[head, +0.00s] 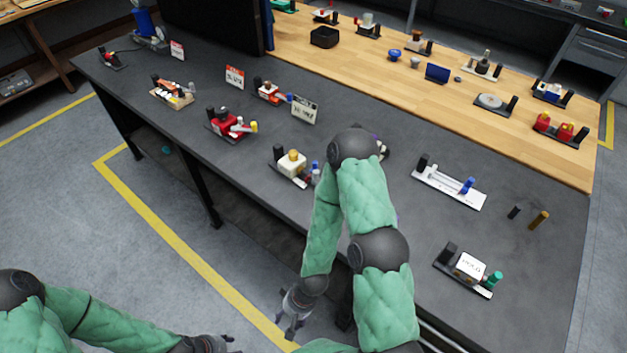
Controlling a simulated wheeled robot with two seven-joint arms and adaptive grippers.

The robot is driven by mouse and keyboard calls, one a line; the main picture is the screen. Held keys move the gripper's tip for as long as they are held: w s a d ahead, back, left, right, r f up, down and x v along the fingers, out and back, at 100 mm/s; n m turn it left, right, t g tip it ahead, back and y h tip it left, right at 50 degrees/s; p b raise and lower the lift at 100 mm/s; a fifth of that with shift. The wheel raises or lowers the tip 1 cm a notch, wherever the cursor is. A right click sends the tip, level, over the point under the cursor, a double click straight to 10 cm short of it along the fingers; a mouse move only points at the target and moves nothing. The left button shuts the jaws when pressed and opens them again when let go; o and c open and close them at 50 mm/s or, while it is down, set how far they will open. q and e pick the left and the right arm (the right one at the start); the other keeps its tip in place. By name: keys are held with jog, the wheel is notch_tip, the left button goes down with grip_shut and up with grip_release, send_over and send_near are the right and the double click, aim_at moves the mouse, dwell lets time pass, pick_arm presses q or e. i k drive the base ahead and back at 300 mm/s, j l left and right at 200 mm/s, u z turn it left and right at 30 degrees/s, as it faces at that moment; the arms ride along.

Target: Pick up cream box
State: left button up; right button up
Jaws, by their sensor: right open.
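A cream box (291,165) with a yellow knob on top sits on a dark base plate near the front edge of the dark table, left of my raised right arm. A black post stands at its left end and small blue and white parts at its right. My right gripper (291,327) is open and empty. It hangs in front of the table, over the floor, well below the box in the picture. My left gripper (217,344) is low at the bottom edge, far from the box; its fingers are small and partly cut off.
A red device (229,125) stands left of the box. A white box marked HOLD (469,267) and a white plate with a blue knob (449,187) stand to the right. My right arm hides part of the dark tabletop (345,112). A wooden counter (400,73) adjoins behind.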

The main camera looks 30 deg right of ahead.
aim_at(293, 163)
jog(key=i+j+z, duration=0.1)
jog(key=z, duration=1.15)
